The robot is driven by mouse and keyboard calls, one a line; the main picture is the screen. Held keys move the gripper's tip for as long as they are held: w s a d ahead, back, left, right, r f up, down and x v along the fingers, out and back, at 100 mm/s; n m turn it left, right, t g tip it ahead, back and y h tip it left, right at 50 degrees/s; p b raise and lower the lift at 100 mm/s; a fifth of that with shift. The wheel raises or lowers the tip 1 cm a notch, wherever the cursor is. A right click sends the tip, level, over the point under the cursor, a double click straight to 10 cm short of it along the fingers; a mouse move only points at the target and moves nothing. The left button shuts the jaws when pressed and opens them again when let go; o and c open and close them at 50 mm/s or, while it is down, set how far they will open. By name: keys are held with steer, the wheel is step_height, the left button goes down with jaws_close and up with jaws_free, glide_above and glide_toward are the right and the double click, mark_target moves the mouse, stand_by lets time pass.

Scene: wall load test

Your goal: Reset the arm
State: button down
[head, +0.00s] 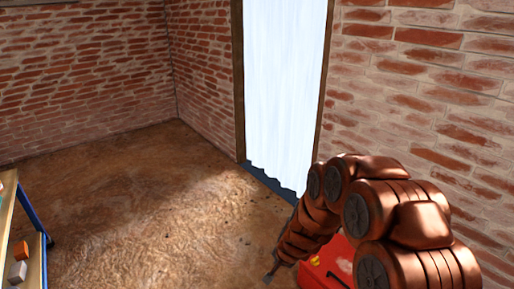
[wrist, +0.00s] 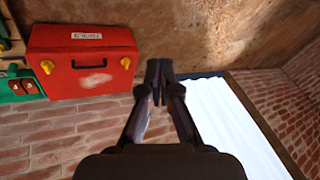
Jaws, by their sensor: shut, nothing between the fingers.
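My copper-coloured arm reaches in from the right in the head view, bent and pointing down. My gripper (head: 269,275) is at its lower end, in front of the doorway and above the brown floor. In the wrist view my gripper (wrist: 159,70) points toward the floor, with its fingertips together and nothing between them. It is beside a red toolbox and apart from it, as far as I can tell.
The red toolbox (wrist: 85,62) with yellow latches stands by the brick wall, also partly visible behind my arm (head: 318,270). A green case (wrist: 20,85) is beside it. A white-curtained doorway (head: 283,90) is behind. A shelf (head: 36,262) holds blocks at left. The middle floor is clear.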

steer(key=s+r+n+g+y+p, duration=0.1)
steer(key=s+r+p, duration=0.15)
steer(key=r, duration=0.35)
steer(key=s+r+n+p, duration=0.1)
steer(key=s+r, duration=0.3)
steer(key=r, duration=0.2)
steer(key=s+d+r+n+g+h+p, duration=0.1)
steer(key=s+d+r+p, duration=0.4)
steer(key=s+r, duration=0.7)
steer(key=s+d+r+n+g+h+p, duration=0.1)
steer(key=s+d+r+n+g+p, duration=0.3)
steer(key=s+r, duration=0.8)
steer(key=s+d+p, duration=0.1)
steer(key=s+d, duration=0.1)
steer(key=s, duration=0.4)
steer(key=shift+s+g, duration=0.3)
steer(key=shift+r, duration=0.1)
